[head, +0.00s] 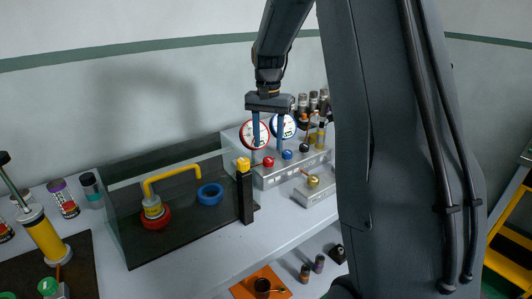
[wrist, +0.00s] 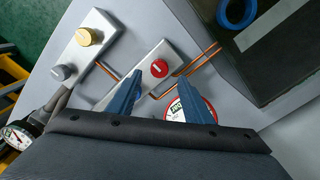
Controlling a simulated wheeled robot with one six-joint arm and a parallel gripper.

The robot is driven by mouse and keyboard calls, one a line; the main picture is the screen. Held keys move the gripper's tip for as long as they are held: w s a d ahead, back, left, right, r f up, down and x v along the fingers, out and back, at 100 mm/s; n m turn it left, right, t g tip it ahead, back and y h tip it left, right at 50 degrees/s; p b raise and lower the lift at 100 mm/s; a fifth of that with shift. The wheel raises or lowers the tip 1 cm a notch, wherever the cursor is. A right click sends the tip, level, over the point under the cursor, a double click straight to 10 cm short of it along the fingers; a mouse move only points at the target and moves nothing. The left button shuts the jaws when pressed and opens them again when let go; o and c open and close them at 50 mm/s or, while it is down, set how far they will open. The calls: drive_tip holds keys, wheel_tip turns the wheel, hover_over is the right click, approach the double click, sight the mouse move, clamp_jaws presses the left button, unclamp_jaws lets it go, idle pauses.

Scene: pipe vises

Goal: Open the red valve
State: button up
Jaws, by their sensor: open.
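The red valve is a round red knob (head: 268,161) on a grey metal block (head: 290,173) on the bench. In the wrist view the red knob (wrist: 159,68) carries a pale line across its face and lies just beyond the fingertips, about midway between them. My gripper (head: 268,147) points down above the knob, its two blue fingers apart and nothing between them. The fingers also show in the wrist view (wrist: 159,80). I cannot tell the exact height gap to the knob.
A blue knob (head: 287,155) and a dark knob (head: 304,148) sit on the same block. Gauges (head: 255,133) stand behind. A yellow knob (head: 313,181) is on a front block. A clear-walled tray with a yellow pipe (head: 172,174) and blue ring (head: 210,194) stands left.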

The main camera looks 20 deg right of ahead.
sight(268, 159)
wheel_tip(268, 159, down, 6)
drive_tip(key=shift+f+p, duration=0.1)
drive_tip(key=shift+p, duration=0.5)
drive_tip(key=c, duration=1.1)
